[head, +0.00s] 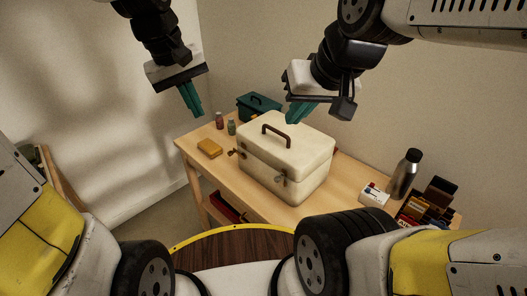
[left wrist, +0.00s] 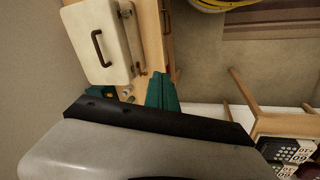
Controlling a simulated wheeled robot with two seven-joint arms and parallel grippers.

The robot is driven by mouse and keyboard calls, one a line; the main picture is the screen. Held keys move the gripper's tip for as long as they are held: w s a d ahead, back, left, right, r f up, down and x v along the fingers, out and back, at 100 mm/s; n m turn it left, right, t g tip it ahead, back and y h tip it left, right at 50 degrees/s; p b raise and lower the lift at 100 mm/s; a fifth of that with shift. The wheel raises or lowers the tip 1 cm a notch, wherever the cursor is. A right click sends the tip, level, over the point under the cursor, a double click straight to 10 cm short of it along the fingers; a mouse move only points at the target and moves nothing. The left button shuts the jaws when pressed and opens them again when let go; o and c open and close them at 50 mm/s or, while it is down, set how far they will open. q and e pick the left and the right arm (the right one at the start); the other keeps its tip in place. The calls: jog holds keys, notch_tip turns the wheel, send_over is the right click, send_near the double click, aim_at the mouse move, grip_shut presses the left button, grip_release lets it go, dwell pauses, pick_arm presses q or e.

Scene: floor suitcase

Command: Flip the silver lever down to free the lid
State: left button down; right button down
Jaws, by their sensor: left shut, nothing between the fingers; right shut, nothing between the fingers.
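A cream case (head: 290,150) with a brown handle (head: 277,133) stands closed on the wooden table. A small metal latch (head: 282,178) sits on its front face across the lid seam; I cannot tell its lever's position. Another metal fitting (head: 236,152) sticks out at the left end. The left wrist view also shows the case (left wrist: 103,65), seen sideways. My left gripper (head: 196,112) is shut and empty, in the air left of and above the case. Its teal fingers (left wrist: 162,92) show in the left wrist view. My right gripper (head: 295,116) is shut and empty above the lid's back part.
A yellow block (head: 209,148) and small bottles (head: 220,121) stand left of the case, a teal box (head: 257,105) behind it. At right are a dark flask (head: 404,173), a white box (head: 374,194) and a holder with dark and red items (head: 428,203). The table's front left is clear.

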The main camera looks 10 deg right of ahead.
pick_arm(q)
jog(key=w+d+f+n+g, duration=0.2)
jog(key=w+d+f, duration=0.1)
jog(key=d+f, duration=0.3)
jog(key=w+d+f+n+g, duration=0.2)
jog(key=w+d+f, duration=0.2)
jog(key=d+f, duration=0.2)
jog(key=shift+d+f+g, duration=0.3)
jog(key=shift+d, duration=0.6)
jog(key=shift+w, duration=0.1)
jog(key=s+d+r+x, duration=0.1)
jog(key=s+d+x, duration=0.1)
jog(key=x, duration=1)
jog(key=shift+s+f, duration=0.2)
jog(key=shift+f, duration=0.2)
jog(key=shift+s, duration=0.1)
